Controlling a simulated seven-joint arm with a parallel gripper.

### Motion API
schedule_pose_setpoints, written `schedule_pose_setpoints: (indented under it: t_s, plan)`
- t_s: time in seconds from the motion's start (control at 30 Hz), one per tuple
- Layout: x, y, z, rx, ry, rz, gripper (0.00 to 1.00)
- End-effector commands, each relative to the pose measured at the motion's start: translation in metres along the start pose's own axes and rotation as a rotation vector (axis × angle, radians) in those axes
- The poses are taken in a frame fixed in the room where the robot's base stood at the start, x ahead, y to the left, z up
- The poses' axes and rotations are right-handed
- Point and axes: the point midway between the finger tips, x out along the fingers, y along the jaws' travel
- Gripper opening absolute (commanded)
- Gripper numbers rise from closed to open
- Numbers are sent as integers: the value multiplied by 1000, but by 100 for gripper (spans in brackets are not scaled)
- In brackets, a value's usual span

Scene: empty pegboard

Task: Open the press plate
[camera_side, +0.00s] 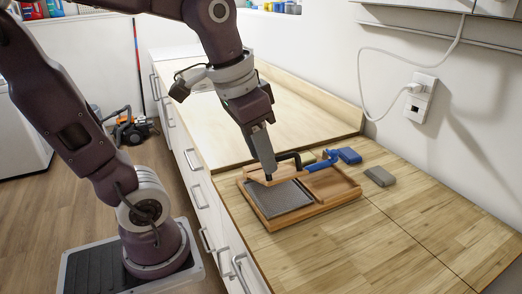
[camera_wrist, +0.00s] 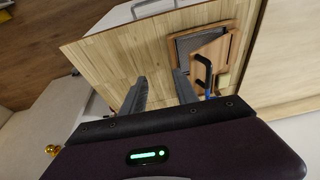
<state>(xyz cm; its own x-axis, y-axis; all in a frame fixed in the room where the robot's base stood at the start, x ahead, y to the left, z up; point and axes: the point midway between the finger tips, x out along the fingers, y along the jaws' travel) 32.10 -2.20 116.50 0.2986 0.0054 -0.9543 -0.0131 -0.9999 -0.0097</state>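A wooden press tray (camera_side: 310,212) lies on the counter, with a dark grey textured pad (camera_side: 278,198) on its left part. A wooden press plate (camera_side: 284,172) with a bent black handle (camera_side: 290,157) sits at the pad's back edge. In the wrist view the plate (camera_wrist: 212,52) and its handle (camera_wrist: 204,68) show at the upper right. My gripper (camera_side: 268,172) points down by the plate's left end in the side view. In the wrist view my gripper (camera_wrist: 158,76) has its fingers apart with nothing between them. The handle is right of both fingers; whether a fingertip touches the plate is unclear.
A blue-handled tool (camera_side: 346,156) lies at the tray's back right, and a grey block (camera_side: 380,176) sits right of the tray. A wall outlet (camera_side: 421,97) with a white cable is behind. The counter (camera_side: 385,245) in front and right is clear.

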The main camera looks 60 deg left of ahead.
Motion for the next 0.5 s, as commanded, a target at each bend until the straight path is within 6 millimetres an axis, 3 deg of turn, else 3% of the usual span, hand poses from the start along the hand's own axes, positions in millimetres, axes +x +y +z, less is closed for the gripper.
schedule_pose_setpoints:
  t_s: [0.13,0.27,0.3,0.4,0.5]
  plan:
    - [0,0,0,0,-1,0,34]
    - [9,0,1,97,-90,-14,9]
    - [17,0,2,188,-170,-30,1]
    - [43,-6,3,522,-452,-119,0]
    - [67,-13,-10,873,-741,-270,0]
